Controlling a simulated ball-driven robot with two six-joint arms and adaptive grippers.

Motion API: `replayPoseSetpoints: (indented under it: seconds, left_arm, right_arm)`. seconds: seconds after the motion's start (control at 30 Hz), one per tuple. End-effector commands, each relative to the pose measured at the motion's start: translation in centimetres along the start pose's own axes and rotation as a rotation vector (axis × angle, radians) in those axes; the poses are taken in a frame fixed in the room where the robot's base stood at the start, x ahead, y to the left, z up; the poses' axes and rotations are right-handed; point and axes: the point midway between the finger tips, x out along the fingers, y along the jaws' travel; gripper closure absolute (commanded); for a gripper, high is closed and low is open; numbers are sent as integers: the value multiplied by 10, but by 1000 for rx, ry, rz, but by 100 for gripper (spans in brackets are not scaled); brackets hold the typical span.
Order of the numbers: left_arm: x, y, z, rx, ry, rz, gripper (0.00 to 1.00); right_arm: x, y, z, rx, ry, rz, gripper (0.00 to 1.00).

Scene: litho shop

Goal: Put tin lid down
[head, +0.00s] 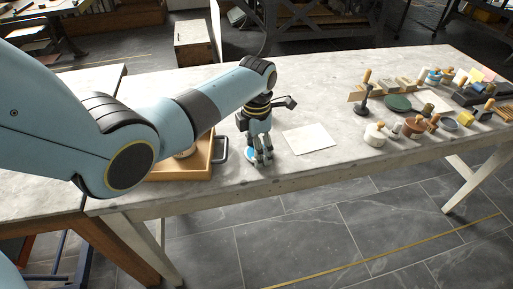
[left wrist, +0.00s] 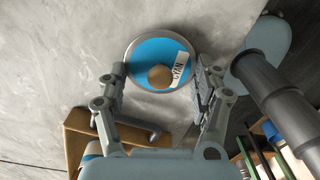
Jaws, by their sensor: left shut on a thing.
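The tin lid (left wrist: 155,55) is round with a metal rim, a blue top, a brown round knob and a white label reading CYAN. In the left wrist view it lies between the two fingers of my left gripper (left wrist: 160,82), which is shut on its rim. In the head view my left gripper (head: 261,160) points down near the table's front edge, and a blue sliver of the lid (head: 250,155) shows beside the fingers. Whether the lid touches the table is hard to tell. My right gripper is in neither view.
A wooden tray (head: 171,175) with a dark handle (head: 221,150) stands just left of my gripper, partly behind my arm. A white sheet (head: 309,139) lies to the right. Pots, stamps and a green disc (head: 397,103) crowd the right of the grey table (head: 310,85). Bare tabletop lies between.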

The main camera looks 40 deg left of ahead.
Motion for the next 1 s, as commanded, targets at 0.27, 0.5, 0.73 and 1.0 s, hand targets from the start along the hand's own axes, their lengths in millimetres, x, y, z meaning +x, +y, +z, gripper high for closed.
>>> replayPoseSetpoints:
  seconds: [0.27, 0.5, 0.73, 1.0]
  left_arm:
    - [2, 0, 0, 0, 0, 0, 21]
    - [2, 0, 0, 0, 0, 0, 10]
    - [-6, 0, 0, 0, 0, 1, 10]
    - [-63, 1, 1, 0, -4, 4, 10]
  right_arm:
    - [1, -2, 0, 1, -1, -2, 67]
    - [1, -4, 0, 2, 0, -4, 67]
    - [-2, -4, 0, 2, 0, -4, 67]
    - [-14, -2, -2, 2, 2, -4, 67]
